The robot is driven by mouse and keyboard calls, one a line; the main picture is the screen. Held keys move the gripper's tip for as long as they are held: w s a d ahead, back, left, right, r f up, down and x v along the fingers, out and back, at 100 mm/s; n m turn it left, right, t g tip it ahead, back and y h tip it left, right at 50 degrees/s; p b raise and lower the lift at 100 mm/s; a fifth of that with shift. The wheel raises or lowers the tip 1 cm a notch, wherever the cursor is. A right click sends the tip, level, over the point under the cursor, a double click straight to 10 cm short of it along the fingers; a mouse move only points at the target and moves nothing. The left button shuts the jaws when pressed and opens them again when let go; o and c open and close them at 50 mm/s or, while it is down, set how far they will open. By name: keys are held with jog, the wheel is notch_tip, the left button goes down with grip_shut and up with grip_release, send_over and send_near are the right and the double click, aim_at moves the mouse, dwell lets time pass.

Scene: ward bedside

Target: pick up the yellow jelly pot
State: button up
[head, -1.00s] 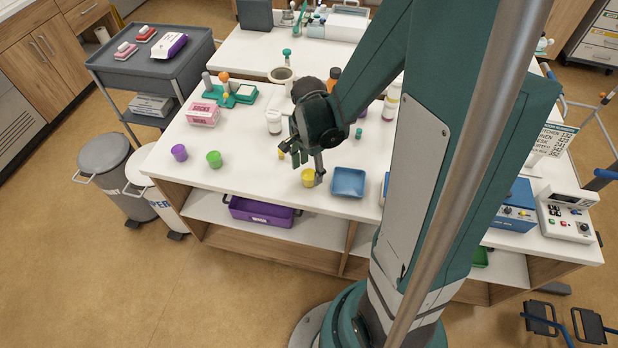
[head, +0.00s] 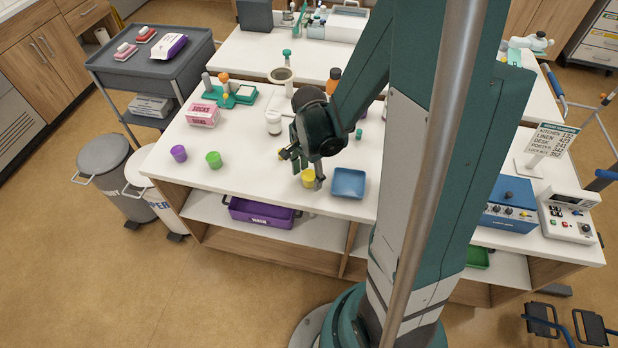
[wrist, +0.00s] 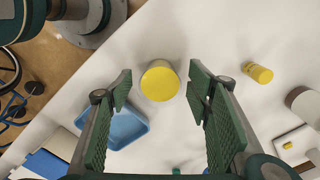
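The yellow jelly pot (head: 308,178) stands upright on the white table near its front edge, just left of the blue tray (head: 348,183). In the wrist view the pot (wrist: 160,82) shows its round yellow top between and a little beyond the fingertips. My gripper (head: 302,168) is over the table at the pot, partly in front of it in the head view. In the wrist view my gripper (wrist: 160,88) is open, with a finger on each side and clear space between each finger and the pot.
A green pot (head: 213,159) and a purple pot (head: 179,153) stand to the left. A small yellow cylinder (wrist: 258,73) lies on the table right of my gripper in the wrist view. The blue tray (wrist: 126,128) is close by my left finger there.

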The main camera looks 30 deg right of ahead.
aim_at(309, 173)
jog(key=c, duration=0.8)
jog(key=shift+r, duration=0.2)
jog(key=shift+r+p, duration=1)
jog(key=shift+r, duration=3.85)
